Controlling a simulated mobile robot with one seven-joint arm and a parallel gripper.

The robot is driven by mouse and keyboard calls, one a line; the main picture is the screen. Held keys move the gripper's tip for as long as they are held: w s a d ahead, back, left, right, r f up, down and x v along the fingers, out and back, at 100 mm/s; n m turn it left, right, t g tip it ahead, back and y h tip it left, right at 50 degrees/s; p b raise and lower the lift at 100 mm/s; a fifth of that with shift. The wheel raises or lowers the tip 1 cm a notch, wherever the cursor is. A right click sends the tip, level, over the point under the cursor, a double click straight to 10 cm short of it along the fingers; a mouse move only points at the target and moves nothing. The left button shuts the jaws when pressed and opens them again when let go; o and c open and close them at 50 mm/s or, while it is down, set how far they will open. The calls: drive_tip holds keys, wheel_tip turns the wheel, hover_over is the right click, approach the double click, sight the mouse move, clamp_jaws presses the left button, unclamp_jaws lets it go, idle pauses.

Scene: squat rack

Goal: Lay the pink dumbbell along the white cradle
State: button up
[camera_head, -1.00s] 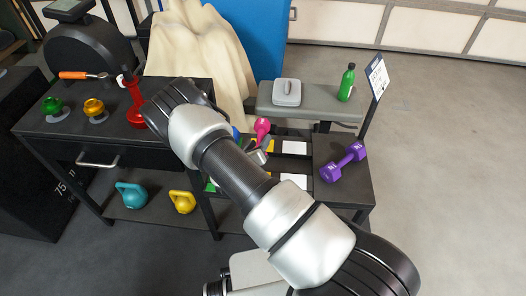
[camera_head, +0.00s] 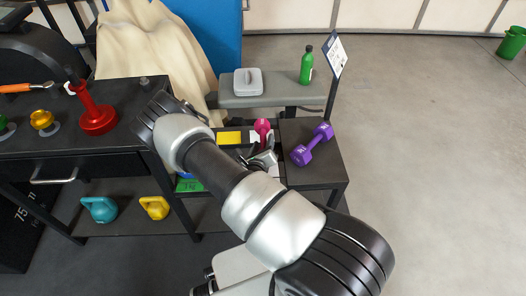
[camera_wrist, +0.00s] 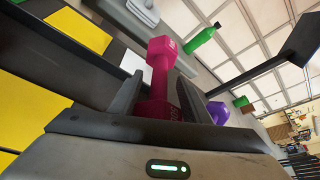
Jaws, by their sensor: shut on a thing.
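My gripper (camera_head: 264,158) is shut on the pink dumbbell (camera_head: 262,127) and holds it over the rack's tray. In the wrist view the dumbbell (camera_wrist: 162,75) stands up between my gripper's two fingers (camera_wrist: 160,98), with one head towards the rack's back. Its lower head is partly hidden by the gripper. White patches show beside it, one at the back (camera_head: 254,138) and one in the wrist view (camera_wrist: 131,62). The white cradle is mostly hidden by my arm and gripper, and I cannot tell its full outline.
A purple dumbbell (camera_head: 312,145) lies on the black top right of the tray. Yellow (camera_head: 229,138) and green (camera_head: 188,185) patches mark other slots. A red weight (camera_head: 96,115) stands left.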

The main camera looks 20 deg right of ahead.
drive_tip(key=shift+f+b, duration=0.5)
drive_tip(key=shift+f, duration=1.15)
drive_tip(key=shift+f, duration=0.15)
drive_tip(key=o, duration=1.5)
drive_tip(key=shift+c, duration=0.2)
